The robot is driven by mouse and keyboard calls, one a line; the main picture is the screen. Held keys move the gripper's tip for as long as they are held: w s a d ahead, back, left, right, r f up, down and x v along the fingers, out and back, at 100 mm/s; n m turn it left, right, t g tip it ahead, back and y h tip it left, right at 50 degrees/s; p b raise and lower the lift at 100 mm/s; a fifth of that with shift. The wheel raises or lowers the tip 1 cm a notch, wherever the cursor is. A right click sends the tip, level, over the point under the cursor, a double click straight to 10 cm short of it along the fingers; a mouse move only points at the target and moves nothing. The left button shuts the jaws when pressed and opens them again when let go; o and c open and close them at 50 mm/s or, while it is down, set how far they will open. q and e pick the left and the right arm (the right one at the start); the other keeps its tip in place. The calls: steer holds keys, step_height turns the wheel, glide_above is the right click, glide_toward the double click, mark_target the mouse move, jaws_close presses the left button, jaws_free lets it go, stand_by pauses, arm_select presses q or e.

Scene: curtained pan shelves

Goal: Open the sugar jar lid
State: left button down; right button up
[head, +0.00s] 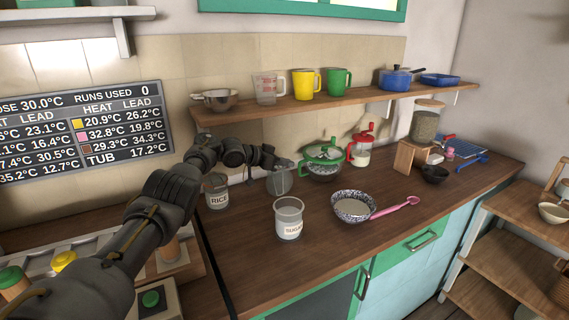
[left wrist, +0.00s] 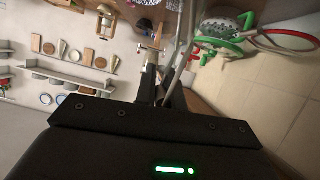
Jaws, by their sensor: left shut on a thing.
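The sugar jar (head: 289,222) is a clear jar with a SUGAR label, upright on the wooden counter. Its top looks open, with no lid on it. My left gripper (head: 272,162) is behind and above it, shut on a grey, rounded, see-through thing (head: 281,182) that looks like the lid, hanging tilted on edge. In the left wrist view a thin grey strip (left wrist: 181,62) runs up from the fingers (left wrist: 160,88), perhaps that lid seen edge-on. My right gripper is not in view.
The rice jar (head: 217,194) stands left of the sugar jar. A speckled bowl (head: 353,207) with a pink-handled tool is to the right. A shelf (head: 335,103) overhangs the counter. The counter's front is clear.

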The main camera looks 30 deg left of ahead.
arm_select(q)
steer(key=c, duration=1.5)
jaws_free()
steer(key=shift+s+a, duration=0.1)
steer(key=shift+b+v, duration=1.3)
steer(key=shift+v, duration=3.9)
steer(key=shift+r, duration=0.1)
